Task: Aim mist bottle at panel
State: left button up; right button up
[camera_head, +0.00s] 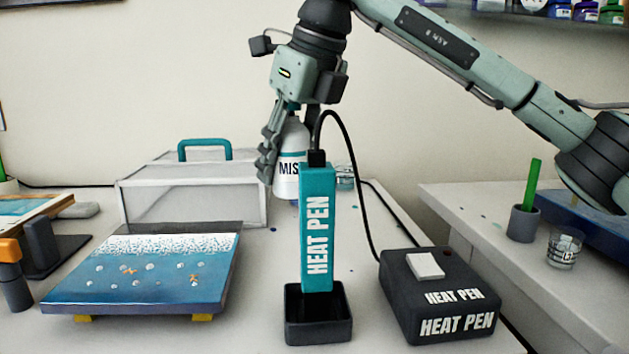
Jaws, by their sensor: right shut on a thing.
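The mist bottle (291,137), white with a dark "MIS" label, is held upright by my right gripper (279,150). The gripper is shut on it, above the table behind the heat pen. The heat pen hides the bottle's right side, and the bottle's top is hidden by the gripper. The panel (150,268), with a blue sea, white foam band and small shells, lies on yellow supports at the front left. The bottle is to the right of and behind the panel. My left gripper is not in view.
A teal heat pen (318,232) stands in a black holder (318,328), its cable running to a dark control box (440,295). A clear case (190,190) with a teal handle stands behind the panel. A cup (523,222) and glass (564,248) stand right.

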jog(key=s+a+n+g+y, duration=0.15)
jog(key=s+a+n, duration=0.35)
jog(key=a, duration=0.5)
jog(key=shift+n, duration=0.3)
jog(key=w+d+f, duration=0.1)
jog(key=d+f, duration=0.1)
jog(key=d, duration=0.1)
jog(key=w+d+f+p, duration=0.1)
jog(key=w+d+f, duration=0.1)
jog(key=d, duration=0.1)
jog(key=w+d+f, duration=0.2)
jog(key=shift+w+d+f, duration=0.1)
jog(key=shift+w+d, duration=0.15)
jog(key=shift+d, duration=0.15)
notch_tip(320, 180, down, 4)
jog(key=shift+r+p, duration=0.1)
jog(key=shift+p, duration=0.25)
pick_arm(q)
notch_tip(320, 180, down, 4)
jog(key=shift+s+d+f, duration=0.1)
pick_arm(e)
jog(key=shift+f, duration=0.2)
jog(key=shift+f, duration=0.1)
jog(key=o, duration=1.3)
jog(key=shift+g+h, duration=0.25)
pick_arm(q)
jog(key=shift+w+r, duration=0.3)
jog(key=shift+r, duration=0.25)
pick_arm(e)
jog(key=shift+o, duration=0.3)
